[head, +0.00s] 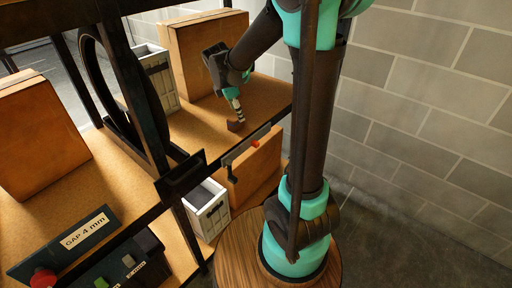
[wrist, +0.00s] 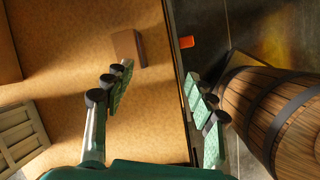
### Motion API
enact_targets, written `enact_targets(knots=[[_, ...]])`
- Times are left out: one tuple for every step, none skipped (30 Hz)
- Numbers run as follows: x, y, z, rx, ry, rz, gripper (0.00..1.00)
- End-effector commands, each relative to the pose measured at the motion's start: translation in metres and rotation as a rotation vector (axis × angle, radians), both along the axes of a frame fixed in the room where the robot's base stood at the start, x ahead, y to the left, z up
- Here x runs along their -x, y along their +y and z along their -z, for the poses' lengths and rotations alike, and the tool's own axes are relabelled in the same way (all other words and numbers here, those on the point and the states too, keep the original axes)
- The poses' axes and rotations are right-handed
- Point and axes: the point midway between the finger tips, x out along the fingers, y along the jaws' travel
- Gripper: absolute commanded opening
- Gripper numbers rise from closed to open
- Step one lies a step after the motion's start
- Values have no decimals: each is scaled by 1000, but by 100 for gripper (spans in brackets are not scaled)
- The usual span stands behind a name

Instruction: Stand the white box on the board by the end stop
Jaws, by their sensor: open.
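A white slatted box (head: 163,78) with a dark upper part stands on the upper board (head: 190,135), left of a large brown box. A pale slatted box (wrist: 20,135) shows at the lower left of the wrist view. A second white box (head: 208,212) stands lower down, below the board's front edge. A small brown block (head: 236,125), perhaps the end stop, sits on the board near that edge; it also shows in the wrist view (wrist: 128,48). My gripper (head: 236,104) is open and empty, close to the block. In the wrist view my gripper (wrist: 158,98) spans the board's edge.
Large brown boxes (head: 208,52) (head: 40,135) stand on the boards. A dark upright frame and wheel (head: 125,95) divide the shelf. A red-orange piece (head: 255,143) is at the front edge. A wooden barrel (wrist: 275,105) stands beyond the edge. A "GAP 4 mm" panel (head: 75,240) is at lower left.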

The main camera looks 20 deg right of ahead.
Motion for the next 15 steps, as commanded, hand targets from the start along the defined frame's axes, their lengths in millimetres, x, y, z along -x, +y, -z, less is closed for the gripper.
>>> enact_targets(knots=[[22,-11,4,-52,-34,124,56],[34,-16,7,-89,-57,207,56],[50,-21,11,-137,-86,319,56],[61,-25,14,-173,-107,401,56],[73,-29,17,-210,-127,485,56],[89,-33,22,-258,-152,598,56],[100,-36,26,-295,-170,681,56],[112,-39,30,-332,-187,767,56],[128,-41,36,-380,-207,879,56],[139,-43,40,-417,-223,962,56],[150,-45,44,-452,-235,1044,56],[163,-46,50,-495,-251,1147,56],[173,-47,54,-527,-261,1219,56],[181,-48,58,-555,-270,1286,56],[191,-48,63,-590,-279,1369,56]])
